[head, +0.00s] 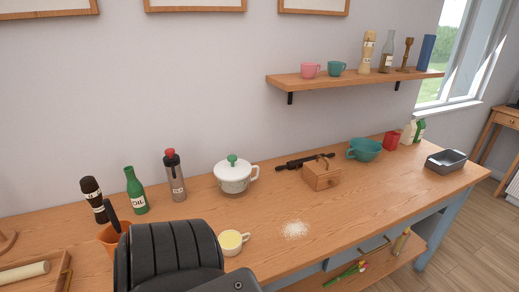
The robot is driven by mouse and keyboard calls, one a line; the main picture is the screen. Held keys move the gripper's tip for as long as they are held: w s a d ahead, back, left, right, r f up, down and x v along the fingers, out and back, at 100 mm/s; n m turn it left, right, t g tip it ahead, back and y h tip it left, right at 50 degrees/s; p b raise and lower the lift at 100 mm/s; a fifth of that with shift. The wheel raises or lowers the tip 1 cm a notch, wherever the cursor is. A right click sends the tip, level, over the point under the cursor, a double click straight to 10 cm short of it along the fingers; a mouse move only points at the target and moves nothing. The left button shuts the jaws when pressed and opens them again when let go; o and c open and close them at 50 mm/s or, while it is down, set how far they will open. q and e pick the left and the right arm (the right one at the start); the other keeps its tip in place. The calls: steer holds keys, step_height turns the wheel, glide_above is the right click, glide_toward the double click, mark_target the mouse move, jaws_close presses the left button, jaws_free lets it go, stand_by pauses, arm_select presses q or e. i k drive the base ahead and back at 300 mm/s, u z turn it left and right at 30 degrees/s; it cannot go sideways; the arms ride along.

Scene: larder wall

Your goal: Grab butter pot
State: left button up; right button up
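A small white pot (233,242) with pale yellow contents, which look like butter, stands upright on the wooden worktop near its front edge. It has a small handle on its right side. A dark, ribbed part of my own arm fills the bottom left of the head view, just left of the pot, and seems to overlap its left edge in the picture. Whether they touch cannot be told. No fingers of either gripper show.
A white lidded pot (234,177) stands behind, with a grey bottle (174,177), green oil bottle (136,192) and orange pot (108,236) to the left. A wooden box (321,174) is farther right.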

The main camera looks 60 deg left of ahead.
mark_target(231, 241)
steer(key=i, duration=2.1)
steer(key=u, duration=3)
